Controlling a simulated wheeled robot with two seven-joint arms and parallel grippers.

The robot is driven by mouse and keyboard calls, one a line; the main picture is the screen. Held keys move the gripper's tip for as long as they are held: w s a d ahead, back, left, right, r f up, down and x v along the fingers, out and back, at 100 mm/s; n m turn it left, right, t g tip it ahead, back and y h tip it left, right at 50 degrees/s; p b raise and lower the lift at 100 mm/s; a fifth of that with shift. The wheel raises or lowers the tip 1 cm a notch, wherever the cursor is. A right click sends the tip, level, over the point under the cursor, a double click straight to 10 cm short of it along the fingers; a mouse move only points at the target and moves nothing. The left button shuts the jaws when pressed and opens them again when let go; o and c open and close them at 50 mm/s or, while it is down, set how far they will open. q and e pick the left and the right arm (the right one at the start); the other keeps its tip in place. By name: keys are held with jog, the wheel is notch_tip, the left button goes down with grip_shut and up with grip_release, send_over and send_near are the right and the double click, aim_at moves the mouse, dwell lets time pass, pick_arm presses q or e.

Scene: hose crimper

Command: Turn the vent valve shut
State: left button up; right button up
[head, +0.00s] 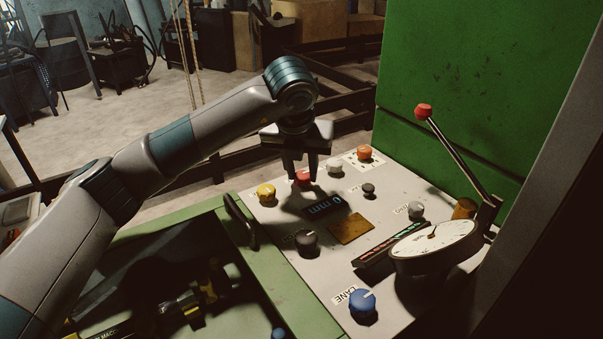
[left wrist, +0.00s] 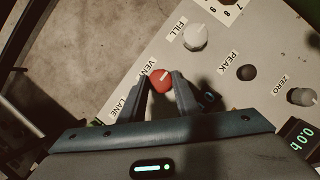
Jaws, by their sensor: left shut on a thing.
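The vent valve is a red knob (head: 303,178) with a pale pointer line, at the far edge of the light panel. In the left wrist view the red knob (left wrist: 161,81) sits beside a label of which "VEN" shows. My left gripper (head: 306,178) points down over it. In the left wrist view the fingers (left wrist: 160,88) are on either side of the knob and shut on it. The fingers hide part of the knob's sides. My right gripper is not in view.
A white FILL knob (head: 334,167), an orange knob (head: 364,152), a yellow knob (head: 266,193) and a dark PEAK knob (head: 368,190) stand close by. A round gauge (head: 436,240) and a red-tipped lever (head: 455,150) stand at the right. A green wall (head: 490,80) rises behind the panel.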

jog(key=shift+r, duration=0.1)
pick_arm(q)
jog(key=o, duration=1)
jog(key=shift+r, duration=0.15)
jog(key=shift+s+r, duration=0.3)
jog(key=shift+r, duration=0.35)
jog(key=b+v, duration=0.2)
jog(key=v, duration=1.3)
jog(key=shift+a+r, duration=0.1)
jog(key=shift+r, duration=0.3)
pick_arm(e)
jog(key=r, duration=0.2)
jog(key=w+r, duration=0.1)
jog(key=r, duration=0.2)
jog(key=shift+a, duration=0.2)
